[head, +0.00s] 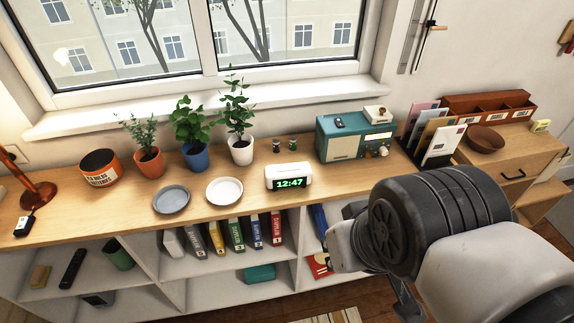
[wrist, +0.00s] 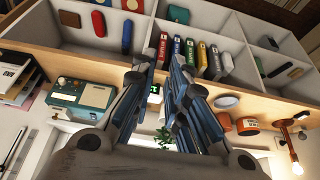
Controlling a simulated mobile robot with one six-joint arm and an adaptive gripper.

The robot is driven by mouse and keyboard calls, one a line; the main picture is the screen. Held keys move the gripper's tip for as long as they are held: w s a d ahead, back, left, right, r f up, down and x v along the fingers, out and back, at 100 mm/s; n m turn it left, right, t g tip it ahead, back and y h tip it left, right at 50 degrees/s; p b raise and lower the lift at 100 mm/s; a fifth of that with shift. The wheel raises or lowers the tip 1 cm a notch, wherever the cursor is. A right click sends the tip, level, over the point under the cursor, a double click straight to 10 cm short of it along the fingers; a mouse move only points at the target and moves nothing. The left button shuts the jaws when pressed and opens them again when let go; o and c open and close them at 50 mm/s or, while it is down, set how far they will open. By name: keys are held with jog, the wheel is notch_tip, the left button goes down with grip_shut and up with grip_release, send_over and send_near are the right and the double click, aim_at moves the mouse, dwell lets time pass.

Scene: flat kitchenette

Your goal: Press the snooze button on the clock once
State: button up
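The clock (head: 289,178) is a small white block with a green 12:47 display. It stands upright on the wooden shelf top, in front of the window. Its top face shows in the head view, but I cannot make out a separate button. In the wrist view, which is upside down, part of the clock (wrist: 154,97) shows between my fingers and the rest is hidden by them. My gripper (wrist: 162,66) is empty, its fingers a little apart. In the head view my wrist hides most of it, to the right of and nearer than the clock, apart from it.
A white plate (head: 224,191) and a grey plate (head: 171,199) lie left of the clock. Potted plants (head: 241,148) and two small jars (head: 292,144) stand behind. A teal radio (head: 345,138) stands to the right. Binders (head: 237,234) fill the shelf below.

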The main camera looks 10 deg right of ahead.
grip_shut()
dwell(0.3)
jog(key=shift+a, duration=0.1)
dwell(0.8)
